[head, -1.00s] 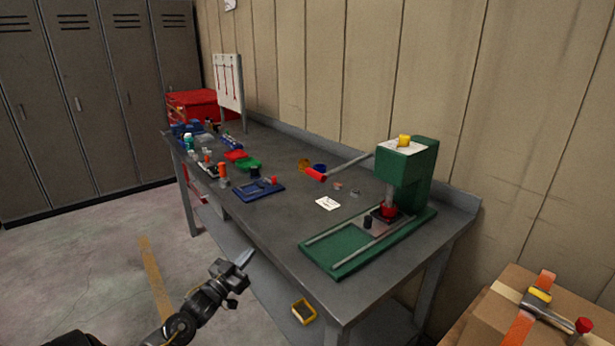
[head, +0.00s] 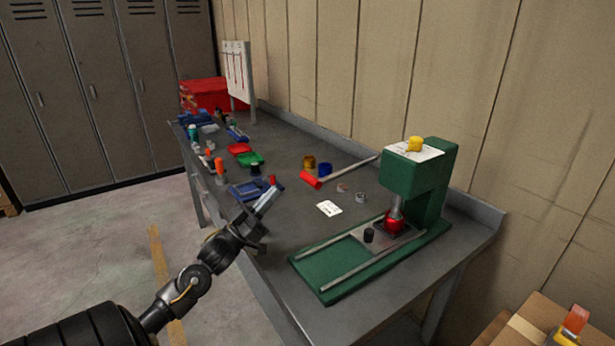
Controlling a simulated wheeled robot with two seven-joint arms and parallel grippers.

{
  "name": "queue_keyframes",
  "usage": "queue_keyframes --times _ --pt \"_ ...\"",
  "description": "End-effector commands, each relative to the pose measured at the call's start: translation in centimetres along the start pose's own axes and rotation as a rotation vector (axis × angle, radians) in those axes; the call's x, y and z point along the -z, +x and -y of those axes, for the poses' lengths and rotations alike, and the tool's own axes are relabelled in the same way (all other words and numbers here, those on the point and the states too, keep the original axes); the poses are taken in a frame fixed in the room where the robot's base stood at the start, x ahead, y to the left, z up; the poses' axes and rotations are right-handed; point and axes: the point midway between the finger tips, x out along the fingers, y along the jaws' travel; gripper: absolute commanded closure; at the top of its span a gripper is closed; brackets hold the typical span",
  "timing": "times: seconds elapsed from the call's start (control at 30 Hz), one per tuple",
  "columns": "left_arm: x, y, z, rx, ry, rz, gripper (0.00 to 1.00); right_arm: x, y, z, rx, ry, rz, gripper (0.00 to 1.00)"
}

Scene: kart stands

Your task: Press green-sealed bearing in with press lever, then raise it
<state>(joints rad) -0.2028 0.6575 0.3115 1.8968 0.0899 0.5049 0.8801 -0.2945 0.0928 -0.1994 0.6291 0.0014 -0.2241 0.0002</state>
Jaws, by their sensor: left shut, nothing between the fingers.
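The green arbor press (head: 425,185) stands at the near right of the bench. Its lever (head: 345,170) is a grey rod that slants out to the left and ends in a red grip (head: 310,181). A red part (head: 393,223) sits under the ram on the press base. I cannot make out a green seal or the bearing there. My left gripper (head: 268,200) is shut and empty, in front of the bench's front edge in the picture, left of and below the red grip and apart from it. My right gripper is not in view.
The grey bench (head: 285,235) holds a white card (head: 329,208), small metal rings (head: 361,197), yellow and blue cups, a blue tray (head: 247,190), and red and green trays. A cardboard box (head: 530,325) is at the lower right. Grey lockers stand at the left.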

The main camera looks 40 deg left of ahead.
Motion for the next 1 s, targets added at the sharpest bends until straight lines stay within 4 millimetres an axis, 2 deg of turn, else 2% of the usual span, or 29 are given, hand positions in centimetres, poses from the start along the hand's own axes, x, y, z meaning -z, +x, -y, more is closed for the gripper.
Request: queue_keyframes --times 0.13,0.27,0.6,0.67,0.7,0.73,0.87,1.0 --pt "0.0 0.6 0.0 0.000 0.001 0.000 1.00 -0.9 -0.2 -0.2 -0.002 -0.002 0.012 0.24" --pt "0.2 2.3 0.0 0.000 0.002 -0.002 1.00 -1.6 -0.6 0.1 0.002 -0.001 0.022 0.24" --pt "0.2 9.6 0.1 0.000 0.002 -0.003 1.00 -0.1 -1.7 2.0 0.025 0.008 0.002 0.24" --pt "0.0 10.4 0.1 0.001 0.001 -0.001 1.00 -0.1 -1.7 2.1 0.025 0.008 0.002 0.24" --pt "-1.6 9.3 0.1 0.002 0.000 0.003 1.00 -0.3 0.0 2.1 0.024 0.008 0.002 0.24" --pt "-2.0 9.1 0.1 0.002 0.000 0.002 1.00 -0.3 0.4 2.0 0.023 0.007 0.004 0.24" --pt "-3.1 8.8 0.0 0.001 0.001 0.001 1.00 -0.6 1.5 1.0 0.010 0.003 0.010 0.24" --pt "-3.8 8.6 0.1 0.002 0.001 0.002 1.00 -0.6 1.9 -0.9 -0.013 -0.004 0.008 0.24"
